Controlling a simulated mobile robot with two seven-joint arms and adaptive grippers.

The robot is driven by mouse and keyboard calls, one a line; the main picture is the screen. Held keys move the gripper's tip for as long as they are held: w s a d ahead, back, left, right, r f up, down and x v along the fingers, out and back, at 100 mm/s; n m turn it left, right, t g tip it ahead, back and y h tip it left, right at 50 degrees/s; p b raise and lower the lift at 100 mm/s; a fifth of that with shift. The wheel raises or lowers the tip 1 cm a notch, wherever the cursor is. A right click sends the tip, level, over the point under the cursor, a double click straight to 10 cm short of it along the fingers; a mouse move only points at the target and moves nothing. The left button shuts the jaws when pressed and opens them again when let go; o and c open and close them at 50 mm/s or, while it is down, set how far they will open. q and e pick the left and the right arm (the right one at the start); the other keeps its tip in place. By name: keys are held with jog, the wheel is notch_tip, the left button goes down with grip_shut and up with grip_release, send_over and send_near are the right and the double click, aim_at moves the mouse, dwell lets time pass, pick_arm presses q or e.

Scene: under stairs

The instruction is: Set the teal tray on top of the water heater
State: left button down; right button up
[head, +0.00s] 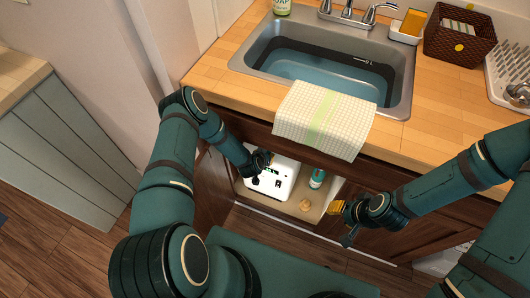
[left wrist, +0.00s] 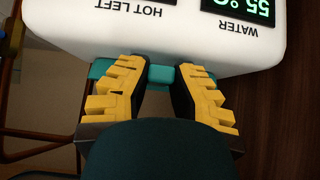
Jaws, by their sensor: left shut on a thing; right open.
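The white water heater (head: 278,183) stands in the open cabinet under the sink. Its lit display and lettering show upside down in the left wrist view (left wrist: 150,40). My left gripper (head: 262,160) reaches into the cabinet at the heater. In the left wrist view its yellow-padded fingers (left wrist: 160,88) are shut on a teal piece (left wrist: 160,75), part of the teal tray, right at the heater's edge. Most of the tray is hidden; I cannot tell whether it rests on the heater. My right gripper (head: 341,225) is open and empty in front of the cabinet.
A bottle (head: 317,178) and a small wooden object (head: 304,205) are right of the heater on the cabinet floor (head: 285,206). A towel (head: 325,115) hangs over the counter edge above the opening. Pipes (left wrist: 40,135) run beside the heater in the left wrist view.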

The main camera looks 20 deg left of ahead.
pick_arm(q)
jog(key=shift+s+d+r, duration=0.1)
jog(key=c, duration=1)
grip_release()
jog(key=p+v, duration=0.4)
jog(key=v, duration=0.8)
jog(key=s+d+r+g+h, duration=0.1)
jog(key=s+d+r+g, duration=0.1)
jog(key=s+d+r, duration=0.2)
jog(key=s+d+r+n+g+h, duration=0.1)
jog(key=s+d+r+g, duration=0.2)
jog(key=s+d+r, duration=0.1)
jog(key=s+d+r+n+g+h, duration=0.1)
jog(key=s+d+r+g, duration=0.1)
jog(key=s+d+r, duration=0.2)
jog(key=shift+s+r, duration=0.6)
jog(key=shift+r, duration=0.25)
jog(key=shift+s+r, duration=0.55)
jog(key=shift+r, duration=0.3)
